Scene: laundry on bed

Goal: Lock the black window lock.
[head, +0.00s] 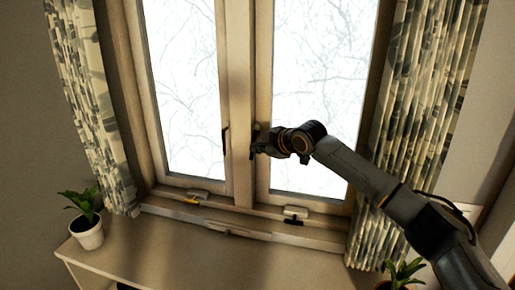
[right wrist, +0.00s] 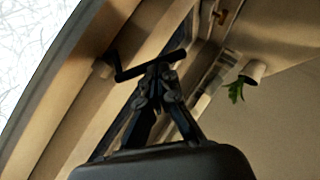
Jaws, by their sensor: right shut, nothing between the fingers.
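A black window lock (head: 254,134) is on the window frame's middle post, just left of my right gripper (head: 256,150). In the right wrist view a black handle (right wrist: 135,70) stretches across just beyond the fingertips. My right gripper (right wrist: 161,72) is shut with nothing held, its tips at or very near the handle; I cannot tell whether they touch. The gripper partly hides the lock in the head view. A second black handle (head: 225,139) stands upright on the left sash. My left gripper is not in view.
A wooden sill (head: 215,232) runs below the window. Potted plants stand at the left (head: 90,232) and lower right (head: 401,274). Patterned curtains hang at the left (head: 92,90) and right (head: 425,110). Small latches (head: 295,213) sit at the window's bottom edge.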

